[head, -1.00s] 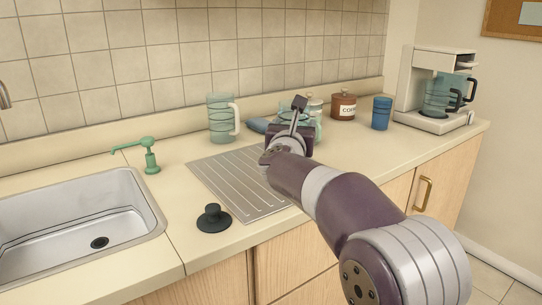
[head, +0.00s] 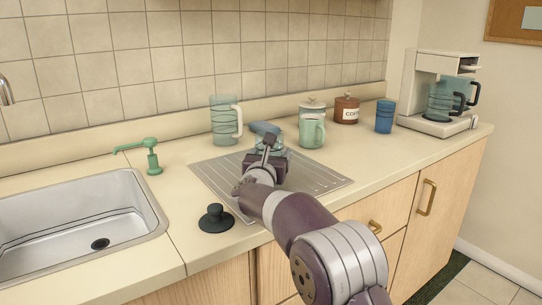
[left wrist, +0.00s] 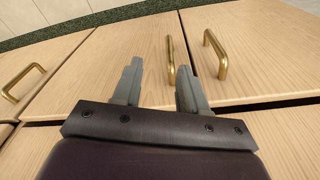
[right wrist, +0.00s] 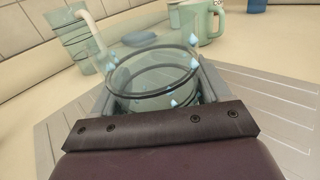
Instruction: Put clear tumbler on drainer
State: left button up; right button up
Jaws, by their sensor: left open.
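The clear tumbler (right wrist: 150,78), glass with dark rings and pale blue drop marks, sits between the fingers of my right gripper (right wrist: 158,98), which is shut on it. In the head view my right gripper (head: 265,163) is over the ribbed metal drainer (head: 318,180) and mostly hides the tumbler. I cannot tell whether the tumbler's base touches the drainer. The drainer also shows below the tumbler in the right wrist view (right wrist: 275,145). My left gripper (left wrist: 160,78) is open and empty, in front of the wooden cabinet doors, and is not in the head view.
A clear pitcher (head: 224,122), green mug (head: 312,132), coffee canister (head: 346,109), blue cups (head: 385,116) and coffee maker (head: 437,95) stand behind and right. A black sink plug (head: 216,219) lies at the drainer's front left, near the sink (head: 75,225). The drainer's right part is clear.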

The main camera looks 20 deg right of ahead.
jog(key=shift+o, duration=1.2)
jog(key=shift+r, duration=0.15)
jog(key=v, duration=1.2)
